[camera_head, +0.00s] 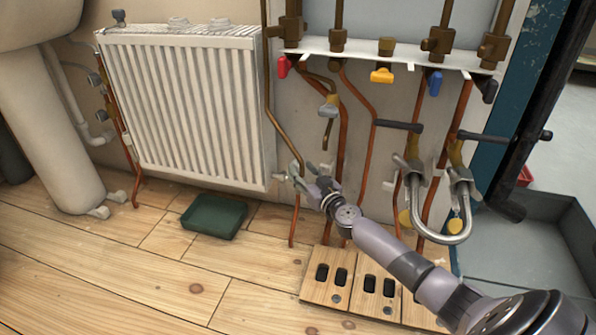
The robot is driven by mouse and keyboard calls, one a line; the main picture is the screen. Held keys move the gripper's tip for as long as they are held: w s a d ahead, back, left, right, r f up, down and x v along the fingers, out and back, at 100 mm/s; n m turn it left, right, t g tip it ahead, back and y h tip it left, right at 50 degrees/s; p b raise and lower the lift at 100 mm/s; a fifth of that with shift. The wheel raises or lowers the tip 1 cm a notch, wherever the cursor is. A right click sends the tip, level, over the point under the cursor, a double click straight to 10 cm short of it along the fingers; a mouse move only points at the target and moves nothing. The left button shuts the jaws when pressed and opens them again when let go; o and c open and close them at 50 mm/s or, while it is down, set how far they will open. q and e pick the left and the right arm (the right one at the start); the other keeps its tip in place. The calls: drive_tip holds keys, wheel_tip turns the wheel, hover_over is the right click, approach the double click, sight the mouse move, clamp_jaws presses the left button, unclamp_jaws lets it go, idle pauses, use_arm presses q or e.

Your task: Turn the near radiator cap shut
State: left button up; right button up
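The white panel radiator (185,105) stands against the wall at the left. A small pale cap or valve fitting (280,177) sticks out at its lower right corner, next to a copper pipe. My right gripper (304,175) is just to the right of this fitting, pointing up and left towards it. Its fingers look spread, with nothing seen between them. They seem close to the fitting, but I cannot tell whether they touch it. My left gripper is not in view.
A dark green tray (214,216) lies on the wooden floor below the radiator. A manifold rail (390,54) with red, yellow and blue handles is above right. A curved metal hose (441,238) hangs at the right. A slotted wooden board (342,277) lies under my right arm.

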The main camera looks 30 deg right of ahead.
sight(298, 166)
drive_tip(key=shift+w+d+b, duration=0.15)
drive_tip(key=shift+w+b, duration=0.35)
drive_tip(key=shift+w, duration=1.05)
drive_tip(key=shift+c, duration=0.4)
drive_tip(key=c, duration=0.8)
